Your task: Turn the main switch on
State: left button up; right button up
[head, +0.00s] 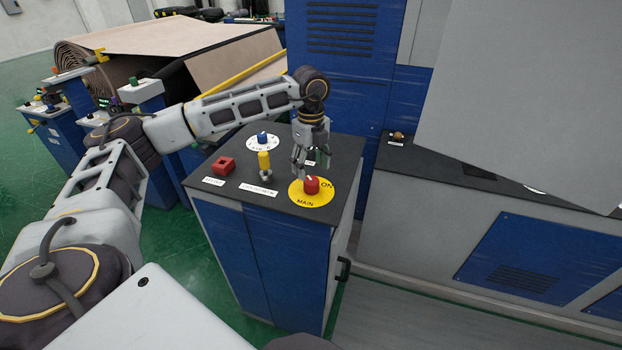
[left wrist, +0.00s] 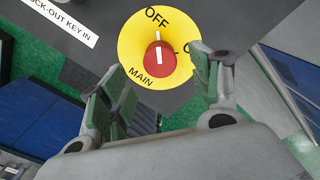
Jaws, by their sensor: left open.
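The main switch is a red knob (head: 312,186) on a yellow disc marked MAIN and ON, at the near right of a cabinet's dark top. In the left wrist view the knob (left wrist: 157,64) carries a white line pointing towards OFF; the ON label is partly hidden by a finger. My left gripper (head: 308,168) points down just above and behind the knob in the head view. It is open; in the left wrist view its fingers (left wrist: 160,80) stand apart on either side below the knob, with nothing between them. Contact with the knob cannot be told. My right gripper is not in view.
A tall blue cabinet (head: 345,60) stands behind. A grey panel (head: 530,90) hangs at right.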

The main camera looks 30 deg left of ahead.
aim_at(311, 180)
pick_arm(q)
jog(key=shift+f+p, duration=0.55)
jog(key=shift+f, duration=2.45)
jog(key=shift+c, duration=0.2)
jog(key=c, duration=1)
